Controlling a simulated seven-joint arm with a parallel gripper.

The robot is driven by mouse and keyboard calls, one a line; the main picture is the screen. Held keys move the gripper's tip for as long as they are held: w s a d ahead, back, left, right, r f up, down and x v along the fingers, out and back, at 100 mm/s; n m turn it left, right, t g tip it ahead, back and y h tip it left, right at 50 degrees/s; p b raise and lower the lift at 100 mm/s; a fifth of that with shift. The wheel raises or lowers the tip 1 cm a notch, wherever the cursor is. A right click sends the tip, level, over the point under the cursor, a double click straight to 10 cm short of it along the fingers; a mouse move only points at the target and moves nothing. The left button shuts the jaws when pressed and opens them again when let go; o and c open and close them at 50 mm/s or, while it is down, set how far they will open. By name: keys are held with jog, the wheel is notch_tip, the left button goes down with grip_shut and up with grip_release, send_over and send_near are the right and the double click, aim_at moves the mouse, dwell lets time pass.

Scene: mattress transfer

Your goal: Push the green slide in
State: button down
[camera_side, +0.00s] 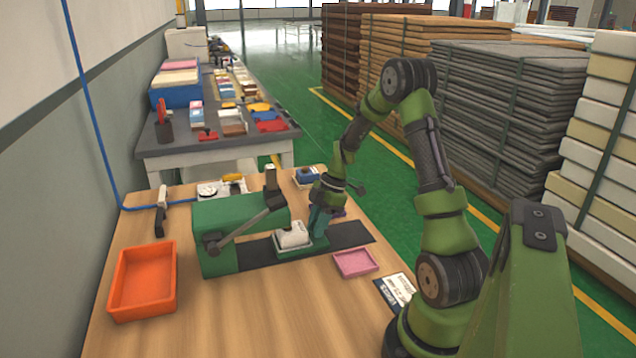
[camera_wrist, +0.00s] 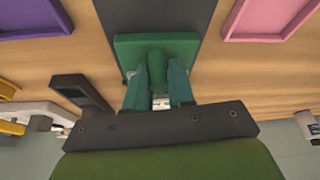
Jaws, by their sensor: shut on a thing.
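The green slide (camera_side: 318,243) sits on a dark strip on the table, to the right of the green machine (camera_side: 214,214). A small white block (camera_side: 292,235) lies on the slide, close to the machine's opening. In the wrist view the green slide (camera_wrist: 185,43) shows its flat end and a rounded green handle (camera_wrist: 157,68). My gripper (camera_side: 318,226) is down at the slide's right end. In the wrist view my gripper's teal fingers (camera_wrist: 158,88) are shut on the handle, one on each side. The far part of the slide is hidden from the wrist view.
An orange tray (camera_side: 116,305) stands at the left, and a pink tray (camera_side: 372,270) lies close in front of the dark strip (camera_side: 346,233). A purple tray (camera_wrist: 68,15) shows in the wrist view. The machine's lever (camera_side: 246,224) slants across its front. A blue-and-white box (camera_side: 306,173) stands behind.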

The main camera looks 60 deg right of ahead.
aim_at(301, 226)
jog(key=shift+w+a, duration=1.7)
jog(key=shift+w, duration=0.05)
jog(key=c, duration=1)
grip_release()
jog(key=shift+s, duration=0.1)
jog(key=shift+d, duration=0.1)
jog(key=v, duration=1.7)
jog(key=shift+f, duration=0.1)
